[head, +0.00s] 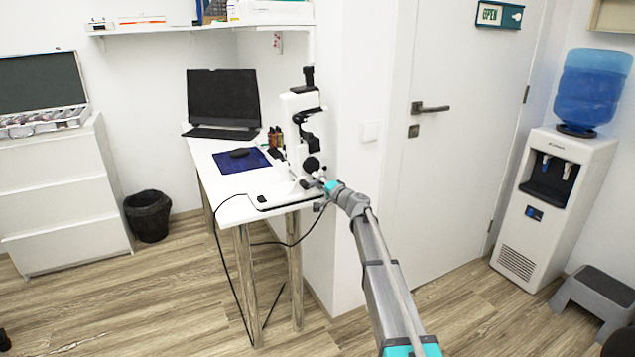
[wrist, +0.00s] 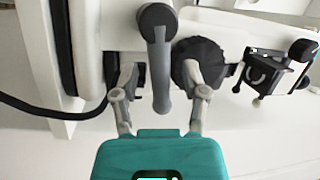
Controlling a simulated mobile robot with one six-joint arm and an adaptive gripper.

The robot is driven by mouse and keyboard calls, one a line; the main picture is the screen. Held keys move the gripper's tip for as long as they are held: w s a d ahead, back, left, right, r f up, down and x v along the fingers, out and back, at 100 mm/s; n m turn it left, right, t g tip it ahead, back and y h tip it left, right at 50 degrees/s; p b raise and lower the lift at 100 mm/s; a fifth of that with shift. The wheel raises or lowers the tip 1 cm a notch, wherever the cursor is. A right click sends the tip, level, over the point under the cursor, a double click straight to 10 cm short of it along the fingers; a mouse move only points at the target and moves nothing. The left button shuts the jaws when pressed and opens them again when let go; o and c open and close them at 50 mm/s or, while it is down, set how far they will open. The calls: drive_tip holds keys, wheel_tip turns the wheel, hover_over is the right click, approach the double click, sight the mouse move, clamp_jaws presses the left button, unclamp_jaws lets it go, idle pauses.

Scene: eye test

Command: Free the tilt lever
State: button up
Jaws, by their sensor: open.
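A white and black eye-examination instrument (head: 303,130) stands on the right end of the desk. In the wrist view, a grey lever (wrist: 161,75) hangs from a round black knob (wrist: 157,22) on its white body; I take this for the tilt lever. My gripper (wrist: 160,78) has its fingers open, one on each side of the lever in the picture. Gaps show between the lever and both fingers. The right finger overlaps a dark round knob (wrist: 197,62). In the head view my gripper (head: 324,186) is at the instrument's base, where the lever is too small to make out.
The white desk (head: 228,212) also holds a dark monitor (head: 224,98), a blue mat (head: 240,161) and small bottles (head: 275,137). A black cable (wrist: 50,113) runs beside the instrument. A wall stands close at the right. The floor in front is clear.

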clamp_jaws()
idle(0.4)
drive_tip(key=n+p, duration=0.1)
drive_tip(key=r+n+p, duration=0.1)
drive_tip(key=shift+s+a+r+n+g, duration=0.1)
drive_tip(key=shift+a+r+n+g, duration=0.05)
drive_tip(key=shift+n+g, duration=0.2)
drive_tip(key=shift+s+a+r+n+g+h+p, duration=0.1)
drive_tip(key=shift+n+g+h+p, duration=0.1)
drive_tip(key=shift+n+p, duration=0.3)
drive_tip(key=shift+a+r+n+g+h+p, duration=0.1)
drive_tip(key=shift+n+h+p, duration=0.1)
drive_tip(key=shift+n+p, duration=0.25)
